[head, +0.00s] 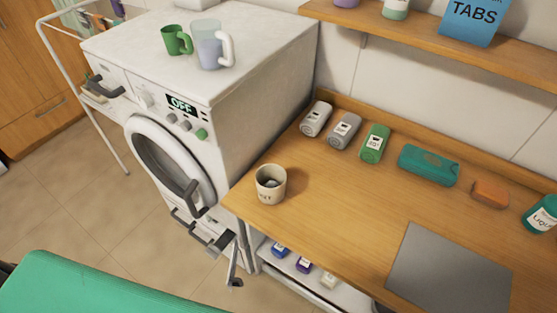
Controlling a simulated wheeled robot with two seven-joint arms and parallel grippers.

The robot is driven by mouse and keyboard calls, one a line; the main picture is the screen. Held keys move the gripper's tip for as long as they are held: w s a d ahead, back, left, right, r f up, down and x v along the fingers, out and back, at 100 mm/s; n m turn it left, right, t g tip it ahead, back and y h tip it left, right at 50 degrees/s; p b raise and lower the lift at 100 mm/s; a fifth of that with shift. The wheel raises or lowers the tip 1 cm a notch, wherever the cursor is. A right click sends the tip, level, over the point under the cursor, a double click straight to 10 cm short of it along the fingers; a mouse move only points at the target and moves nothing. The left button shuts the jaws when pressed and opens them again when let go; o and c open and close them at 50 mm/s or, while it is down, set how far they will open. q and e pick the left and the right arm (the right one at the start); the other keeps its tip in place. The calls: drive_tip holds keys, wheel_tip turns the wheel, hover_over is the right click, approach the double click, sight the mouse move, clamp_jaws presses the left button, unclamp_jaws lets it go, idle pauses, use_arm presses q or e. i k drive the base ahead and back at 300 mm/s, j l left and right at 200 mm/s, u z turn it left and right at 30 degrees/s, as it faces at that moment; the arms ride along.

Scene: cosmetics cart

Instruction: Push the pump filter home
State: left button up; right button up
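The white washing machine (255,110) stands at the left of the wooden counter. Low on its front, below the round door, an open flap or filter area (205,232) shows dark handles. A grey bar with a dark end (235,268) sticks out there, low and to the right. It may be the pump filter's handle, but it is too small to tell, and how far the filter sits out cannot be told from here. Neither of my grippers is in view.
A teal padded surface (90,285) fills the lower left. The round door (170,160) has a protruding handle. A cup (271,184) stands near the counter's left edge. A low shelf (300,280) holds small containers. Tiled floor (80,190) is open at left.

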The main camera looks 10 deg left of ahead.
sight(224, 241)
drive_tip(key=u, duration=1.3)
